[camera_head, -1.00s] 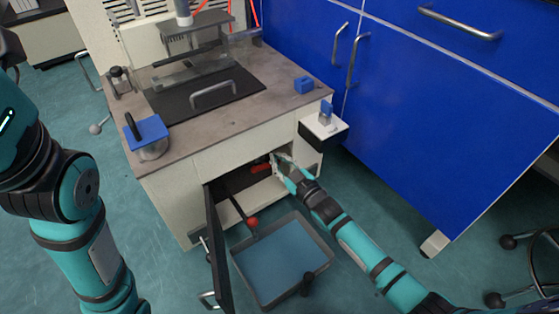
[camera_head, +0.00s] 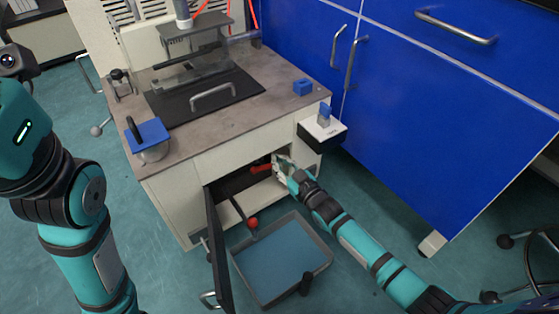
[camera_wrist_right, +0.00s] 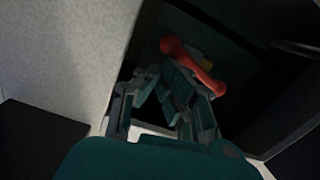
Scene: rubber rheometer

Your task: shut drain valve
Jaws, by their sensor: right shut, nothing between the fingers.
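A red valve handle (camera_head: 261,169) sits inside the open lower compartment of the white cabinet (camera_head: 165,205). In the right wrist view the red handle (camera_wrist_right: 193,65) lies just beyond the fingers, against a dark interior, with a small yellow part behind it. My right gripper (camera_head: 277,163) reaches into the compartment opening, right beside the handle. In the wrist view my right gripper (camera_wrist_right: 170,82) is shut and empty. Whether its fingers touch the handle I cannot tell. My left arm shows at the left edge, without its gripper.
The dark compartment door (camera_head: 217,250) stands open at the left of the opening. A rod with a red ball (camera_head: 252,223) sticks out above a tray of blue liquid (camera_head: 280,258) on the floor. Blue cupboards (camera_head: 430,110) bound the right side.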

